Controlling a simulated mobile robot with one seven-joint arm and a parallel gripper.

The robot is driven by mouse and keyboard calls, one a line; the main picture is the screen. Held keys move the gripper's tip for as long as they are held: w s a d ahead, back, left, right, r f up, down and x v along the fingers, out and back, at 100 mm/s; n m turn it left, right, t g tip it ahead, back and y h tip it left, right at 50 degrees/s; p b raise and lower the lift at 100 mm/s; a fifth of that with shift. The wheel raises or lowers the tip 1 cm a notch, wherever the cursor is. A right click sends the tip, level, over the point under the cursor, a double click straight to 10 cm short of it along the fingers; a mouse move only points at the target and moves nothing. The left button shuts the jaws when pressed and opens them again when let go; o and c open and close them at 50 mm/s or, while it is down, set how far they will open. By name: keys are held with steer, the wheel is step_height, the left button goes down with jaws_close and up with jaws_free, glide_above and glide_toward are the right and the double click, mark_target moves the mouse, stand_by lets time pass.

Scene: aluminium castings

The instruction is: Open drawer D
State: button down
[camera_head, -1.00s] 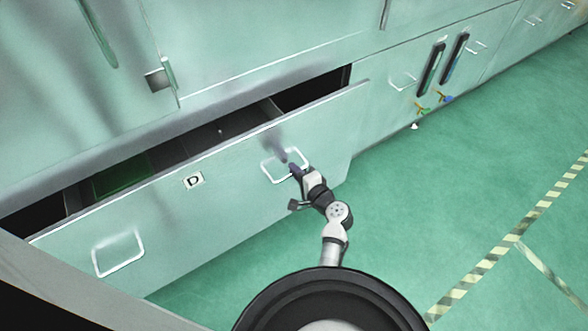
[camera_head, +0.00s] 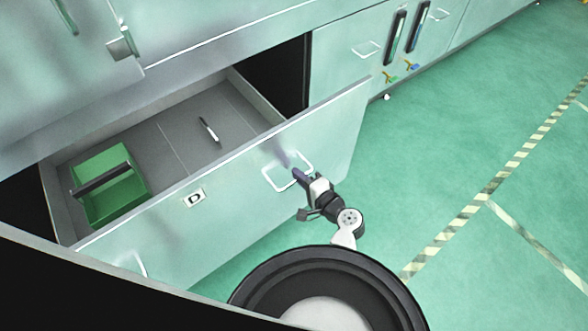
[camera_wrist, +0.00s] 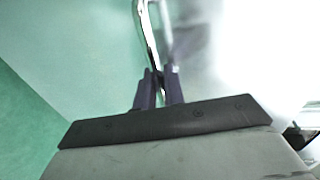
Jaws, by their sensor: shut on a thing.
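Drawer D (camera_head: 240,207) is pulled well out of the pale green cabinet, and its label "D" (camera_head: 194,198) shows on the front. Its inside is visible from above. My gripper (camera_head: 300,178) is at the right-hand white loop handle (camera_head: 273,181) on the drawer front. In the wrist view the two dark fingers (camera_wrist: 159,84) are shut on the handle bar (camera_wrist: 148,38), which runs up from between them. A second loop handle (camera_head: 140,262) at the left end of the front is partly hidden by a dark edge.
Cabinet doors with dark vertical handles (camera_head: 396,37) stand at the right. The green floor (camera_head: 440,140) there is clear.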

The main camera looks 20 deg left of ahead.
steer(key=shift+s+d, duration=0.45)
steer(key=shift+d, duration=0.1)
steer(key=c, duration=1.6)
jaws_free()
steer(key=shift+d, duration=0.1)
